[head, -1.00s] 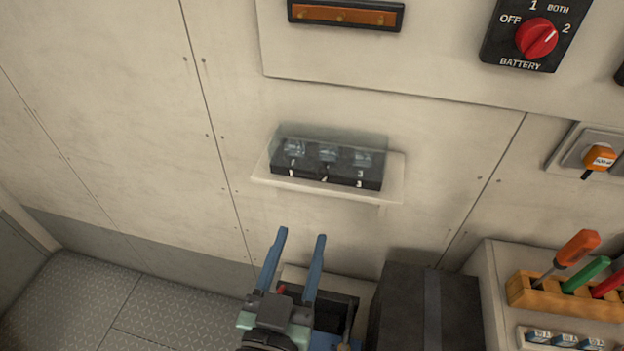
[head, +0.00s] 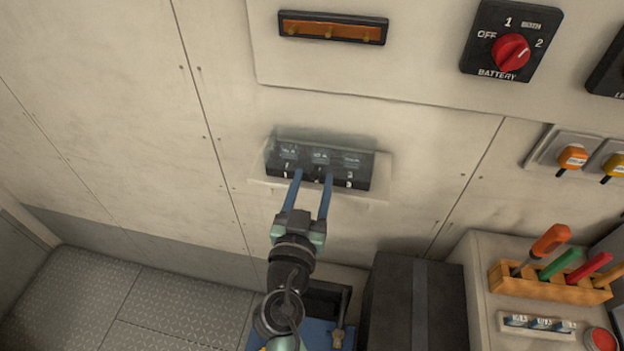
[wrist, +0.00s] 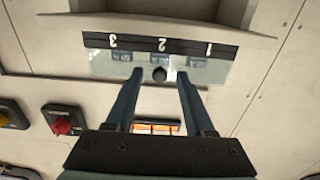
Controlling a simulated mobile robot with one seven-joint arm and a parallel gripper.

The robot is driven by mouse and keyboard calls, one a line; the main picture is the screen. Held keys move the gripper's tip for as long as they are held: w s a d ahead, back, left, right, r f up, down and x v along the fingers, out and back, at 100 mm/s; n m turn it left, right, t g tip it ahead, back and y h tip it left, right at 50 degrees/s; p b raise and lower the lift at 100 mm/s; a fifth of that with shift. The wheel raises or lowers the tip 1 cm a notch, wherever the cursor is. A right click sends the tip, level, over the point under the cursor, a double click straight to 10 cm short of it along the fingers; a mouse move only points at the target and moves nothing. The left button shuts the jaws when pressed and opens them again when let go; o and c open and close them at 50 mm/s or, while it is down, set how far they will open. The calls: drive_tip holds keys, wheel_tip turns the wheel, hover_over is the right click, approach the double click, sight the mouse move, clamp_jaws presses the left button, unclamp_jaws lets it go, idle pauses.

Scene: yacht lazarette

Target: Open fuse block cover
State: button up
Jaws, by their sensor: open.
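The fuse block (head: 348,181) is a black block on a small white shelf on the wall, with its positions numbered 1, 2 and 3. Its clear cover (head: 335,150) is down over the fuses. Contact with the cover cannot be told.
A battery switch (head: 510,52) and an orange-brown bar (head: 332,27) are on the panel above. Below right are a dark box (head: 415,305) and a bench with a wooden rack (head: 555,287) of screwdrivers. The wall left of the block is bare.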

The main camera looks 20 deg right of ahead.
clamp_jaws()
idle(1.4)
